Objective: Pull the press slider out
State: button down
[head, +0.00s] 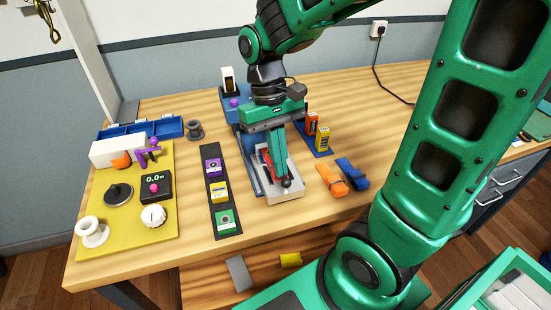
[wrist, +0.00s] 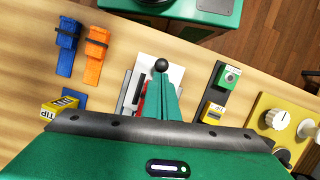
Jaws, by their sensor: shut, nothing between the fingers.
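The press (head: 287,196) is a pale block with a red part and a blue-grey rail behind it, standing mid-table. A black ball knob (head: 286,183) sits at its near end; I take it to be the slider's handle. In the wrist view the knob (wrist: 162,66) shows just past my fingertips. My gripper (head: 281,175) points down over the press with its green fingers together, empty. In the wrist view my gripper (wrist: 161,82) hides much of the press and the red part. I cannot tell whether the fingertips touch the knob.
A dark strip (head: 229,234) with purple, yellow and green blocks lies left of the press. Orange (head: 327,178) and blue (head: 352,172) straps lie to its right. A yellow board (head: 110,238) with knobs is at far left. Bare wood lies in front of the press.

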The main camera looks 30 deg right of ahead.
jog(key=shift+s+a, duration=0.1)
jog(key=shift+s, duration=0.15)
jog(key=shift+w+r, duration=0.1)
jog(key=shift+r, duration=0.25)
jog(key=w+v, duration=0.1)
jog(key=v, duration=0.8)
jog(key=s+d+f+m+t, duration=0.1)
jog(key=s+d+f+m, duration=0.2)
jog(key=s+d, duration=0.3)
jog(key=s+d+f+m+t, duration=0.2)
jog(key=s+d, duration=0.4)
jog(key=d, duration=0.3)
notch_tip(320, 180, down, 2)
jog(key=shift+s+d+f+m, duration=0.2)
jog(key=shift+s+d+m, duration=0.1)
jog(key=shift+m, duration=0.2)
